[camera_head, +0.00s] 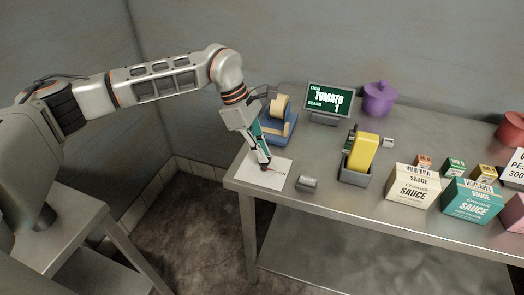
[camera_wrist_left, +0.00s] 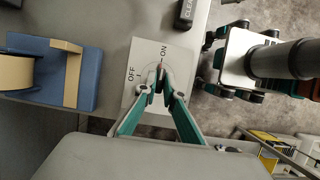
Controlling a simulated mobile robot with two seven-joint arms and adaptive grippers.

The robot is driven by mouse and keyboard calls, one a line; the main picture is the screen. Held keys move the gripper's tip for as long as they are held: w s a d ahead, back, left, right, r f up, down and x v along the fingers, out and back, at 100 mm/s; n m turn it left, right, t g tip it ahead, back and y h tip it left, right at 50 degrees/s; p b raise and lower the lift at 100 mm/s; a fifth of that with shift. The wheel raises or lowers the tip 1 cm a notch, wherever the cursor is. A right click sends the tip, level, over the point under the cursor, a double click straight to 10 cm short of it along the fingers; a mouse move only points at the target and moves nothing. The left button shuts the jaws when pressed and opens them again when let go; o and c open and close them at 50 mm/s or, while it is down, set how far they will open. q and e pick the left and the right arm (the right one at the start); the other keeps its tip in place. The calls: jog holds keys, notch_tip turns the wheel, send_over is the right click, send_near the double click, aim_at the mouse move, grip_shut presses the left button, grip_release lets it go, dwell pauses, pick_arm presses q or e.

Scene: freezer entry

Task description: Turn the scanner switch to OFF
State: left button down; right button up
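The scanner switch sits on a white plate (camera_head: 282,165) at the near left corner of the steel table. My left gripper (camera_head: 265,166) points down onto the plate. In the left wrist view its fingertips (camera_wrist_left: 161,80) are close together around the small switch knob, which they mostly hide. My right gripper is in neither view.
A blue tape dispenser (camera_head: 280,127) stands behind the plate and a grey CLEAR button (camera_head: 307,183) to its right. Farther right are a display (camera_head: 328,99) reading TOMATO, a yellow device (camera_head: 362,152) in a grey holder, and sauce boxes (camera_head: 412,188).

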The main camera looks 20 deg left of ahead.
pick_arm(q)
jog(key=shift+n, duration=0.3)
jog(key=n+t+b, duration=0.2)
jog(key=n, duration=0.2)
jog(key=shift+s+n, duration=0.15)
jog(key=shift+n, duration=0.15)
jog(key=n+t+y+b, duration=0.1)
jog(key=n, duration=0.2)
jog(key=n+t+b, duration=0.1)
jog(key=n, duration=0.2)
jog(key=shift+s+d+y+b, duration=0.1)
jog(key=shift+d+y+b, duration=0.1)
jog(key=shift+y+b, duration=0.2)
jog(key=n+y, duration=0.1)
jog(key=n, duration=0.2)
jog(key=shift+d+n+t+b, duration=0.1)
jog(key=shift+n+t+b, duration=0.2)
jog(key=shift+n+b, duration=0.1)
jog(key=shift+r+n+y, duration=0.1)
jog(key=shift+n+y, duration=0.6)
jog(key=shift+n, duration=0.7)
jog(key=c, duration=2.1)
grip_release()
jog(key=shift+c, duration=0.2)
